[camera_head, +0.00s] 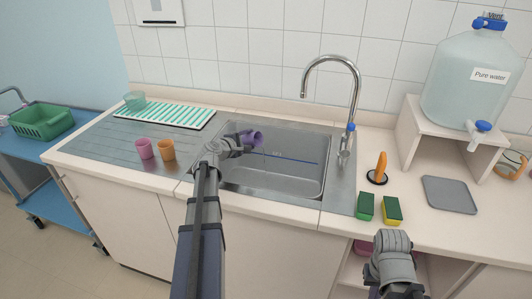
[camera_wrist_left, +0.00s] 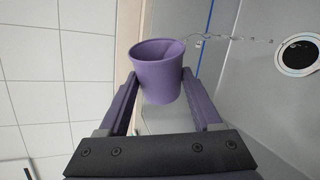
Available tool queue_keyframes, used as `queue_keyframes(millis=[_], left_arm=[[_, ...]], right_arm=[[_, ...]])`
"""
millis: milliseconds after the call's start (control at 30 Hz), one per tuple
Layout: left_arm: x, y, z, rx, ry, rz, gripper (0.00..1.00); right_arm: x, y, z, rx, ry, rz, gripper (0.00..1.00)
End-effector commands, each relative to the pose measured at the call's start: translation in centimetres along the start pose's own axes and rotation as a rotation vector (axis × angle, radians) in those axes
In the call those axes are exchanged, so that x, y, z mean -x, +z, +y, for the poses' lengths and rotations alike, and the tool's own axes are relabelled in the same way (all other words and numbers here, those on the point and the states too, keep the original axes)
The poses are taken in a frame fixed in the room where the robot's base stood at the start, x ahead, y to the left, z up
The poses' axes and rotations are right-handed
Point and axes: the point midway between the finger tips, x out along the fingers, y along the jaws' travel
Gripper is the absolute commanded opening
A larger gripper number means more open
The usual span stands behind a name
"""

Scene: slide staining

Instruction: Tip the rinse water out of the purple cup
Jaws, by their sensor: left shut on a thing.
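The purple cup (camera_head: 257,137) is held over the left part of the sink (camera_head: 285,180), tipped with its mouth toward the right. It also shows in the left wrist view (camera_wrist_left: 157,72), between the fingers of my left gripper (camera_wrist_left: 160,88). My left gripper (camera_head: 245,139) is shut on the cup's sides. A thin, broken stream of clear water (camera_wrist_left: 225,38) runs from the cup's rim toward the round drain (camera_wrist_left: 298,55). The inside of the cup is mostly hidden. Part of my right arm shows at the lower right, but its gripper fingers do not.
A pink cup (camera_head: 145,149) and an orange cup (camera_head: 167,150) stand on the drainboard left of the sink. The tap (camera_head: 350,90) rises behind the sink's right side. Two sponges (camera_head: 378,208) and an orange-handled tool (camera_head: 380,168) are on the counter at right.

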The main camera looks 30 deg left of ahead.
Motion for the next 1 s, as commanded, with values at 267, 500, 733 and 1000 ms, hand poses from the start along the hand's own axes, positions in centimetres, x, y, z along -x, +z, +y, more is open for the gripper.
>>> queue_keyframes(millis=[267, 500, 733, 1000], left_arm=[[0.1, 0.2, 0.1, -0.032, 0.004, 0.01, 0.11], [0.2, 0.6, 0.2, -0.067, 0.01, 0.022, 0.11], [0.4, 1.6, 0.2, -0.15, 0.021, 0.049, 0.11], [0.4, 1.8, 0.3, -0.187, 0.028, 0.062, 0.1]], right_arm=[[0.2, 0.0, 0.0, 0.0, 0.0, 0.0, 0.0], [0.3, 0.0, 0.0, 0.0, 0.0, 0.0, 0.0], [0.6, 0.0, 0.1, 0.0, 0.0, 0.0, 0.0], [0.6, 0.0, 0.1, 0.0, 0.0, 0.0, 0.0]])
